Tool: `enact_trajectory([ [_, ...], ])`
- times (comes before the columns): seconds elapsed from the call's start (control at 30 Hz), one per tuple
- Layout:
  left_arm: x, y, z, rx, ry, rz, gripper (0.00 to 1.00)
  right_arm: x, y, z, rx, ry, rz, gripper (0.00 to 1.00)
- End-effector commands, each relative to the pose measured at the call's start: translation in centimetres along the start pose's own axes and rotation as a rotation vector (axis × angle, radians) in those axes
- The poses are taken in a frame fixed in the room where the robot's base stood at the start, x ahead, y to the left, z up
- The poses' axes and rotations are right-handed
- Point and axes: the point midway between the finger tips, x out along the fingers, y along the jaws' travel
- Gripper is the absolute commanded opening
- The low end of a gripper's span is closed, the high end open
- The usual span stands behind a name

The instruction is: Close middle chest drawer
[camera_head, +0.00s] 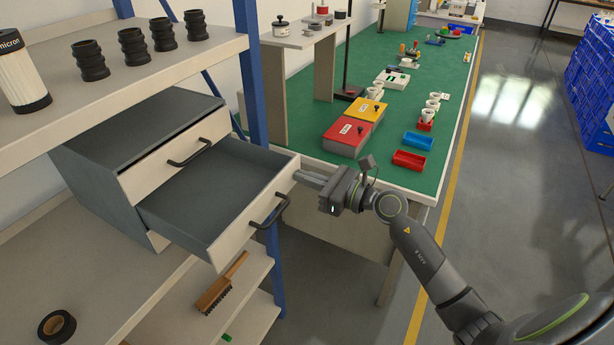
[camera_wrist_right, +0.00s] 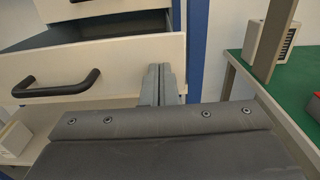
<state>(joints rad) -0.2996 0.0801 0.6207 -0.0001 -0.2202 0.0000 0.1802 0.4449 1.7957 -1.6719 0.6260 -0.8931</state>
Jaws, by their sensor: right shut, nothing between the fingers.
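The chest (camera_head: 140,118) is a grey cabinet on the shelf with cream drawer fronts and black bar handles. Its middle drawer (camera_head: 205,205) is pulled well out and its grey inside looks empty. The drawer's front and black handle (camera_head: 270,212) also show in the right wrist view, with the handle (camera_wrist_right: 58,88) at the left. My right gripper (camera_head: 300,176) is shut and empty at the right end of the drawer front. In the right wrist view its fingers (camera_wrist_right: 160,84) overlap the front's right edge; I cannot tell whether they touch it. My left gripper is out of view.
The drawer above (camera_head: 178,155) looks shut. A blue shelf post (camera_head: 252,75) stands beside the chest. The green workbench (camera_head: 395,130) with red and yellow boxes lies behind my right gripper. A brush (camera_head: 220,285) lies on the shelf below.

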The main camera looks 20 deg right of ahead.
Motion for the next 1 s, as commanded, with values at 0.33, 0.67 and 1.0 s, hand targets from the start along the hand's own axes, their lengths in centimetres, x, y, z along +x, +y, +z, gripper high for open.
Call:
enact_trajectory([
  [0.33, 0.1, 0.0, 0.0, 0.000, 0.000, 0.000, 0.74, 1.2, 0.1, 0.1, 0.001, -0.004, 0.002, 0.00],
  [0.67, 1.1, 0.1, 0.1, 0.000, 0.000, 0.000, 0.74, 9.1, 0.1, 0.0, 0.003, -0.005, 0.004, 0.00],
  [1.0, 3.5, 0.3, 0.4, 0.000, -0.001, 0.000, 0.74, 17.1, 0.1, -0.2, 0.001, -0.003, 0.003, 0.00],
])
